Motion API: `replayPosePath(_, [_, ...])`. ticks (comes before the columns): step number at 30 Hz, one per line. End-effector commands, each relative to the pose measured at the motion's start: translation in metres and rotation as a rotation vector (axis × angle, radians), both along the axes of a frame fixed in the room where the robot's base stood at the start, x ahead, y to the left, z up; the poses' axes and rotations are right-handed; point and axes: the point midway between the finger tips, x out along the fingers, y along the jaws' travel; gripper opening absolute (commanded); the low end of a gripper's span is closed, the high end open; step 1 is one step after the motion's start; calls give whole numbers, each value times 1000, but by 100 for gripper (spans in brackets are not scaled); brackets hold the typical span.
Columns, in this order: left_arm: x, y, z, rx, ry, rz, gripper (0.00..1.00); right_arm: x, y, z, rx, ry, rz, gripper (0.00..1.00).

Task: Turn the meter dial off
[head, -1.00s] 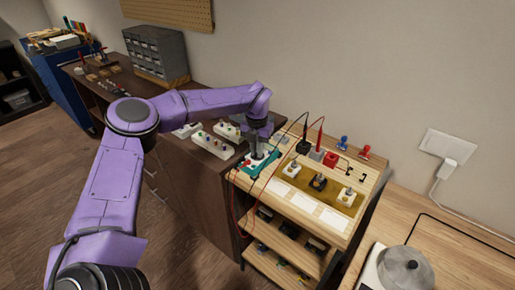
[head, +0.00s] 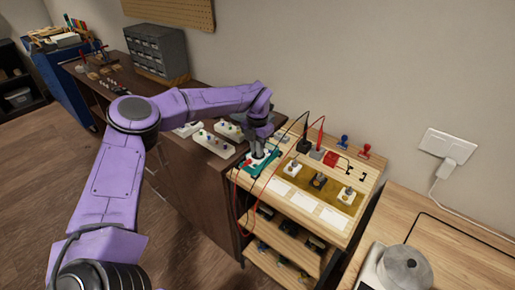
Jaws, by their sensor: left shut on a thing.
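The meter (head: 249,172) is a teal-edged box with a pale face, lying on the left part of the wooden bench top. Red and black leads run from it. My left gripper (head: 258,153) points down onto the meter's face and is shut on its dial. The gripper covers the dial, so its pointer position cannot be read. My right gripper is not in view.
Right of the meter, several switch-like parts stand on a tan mat (head: 319,182). Black and red probes stand in blocks (head: 304,146) behind. White pedal-like boxes (head: 213,143) lie on the dark cabinet at left. A round metal pot (head: 405,268) stands at lower right.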

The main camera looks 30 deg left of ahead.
Motion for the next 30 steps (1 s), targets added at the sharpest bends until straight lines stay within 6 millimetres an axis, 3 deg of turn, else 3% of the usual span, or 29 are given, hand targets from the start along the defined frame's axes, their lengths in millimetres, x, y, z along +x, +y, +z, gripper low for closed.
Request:
replayPosePath(1, [0, 0, 1, 0, -1, 0, 0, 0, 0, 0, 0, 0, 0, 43])
replayPosePath(2, [0, 0, 1, 0, -1, 0, 23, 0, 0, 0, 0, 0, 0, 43])
replayPosePath(3, [0, 0, 1, 0, -1, 0, 36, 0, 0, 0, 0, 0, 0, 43])
replayPosePath(4, [0, 0, 1, 0, -1, 0, 39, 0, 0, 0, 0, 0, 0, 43])
replayPosePath(14, [1, 0, 5, 0, -3, 1, 39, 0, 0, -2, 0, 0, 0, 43])
replayPosePath(24, [1, -1, 78, 1, -5, 1, 39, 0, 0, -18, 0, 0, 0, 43])
replayPosePath(30, [0, -1, 104, 0, -2, 1, 39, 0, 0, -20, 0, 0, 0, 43])
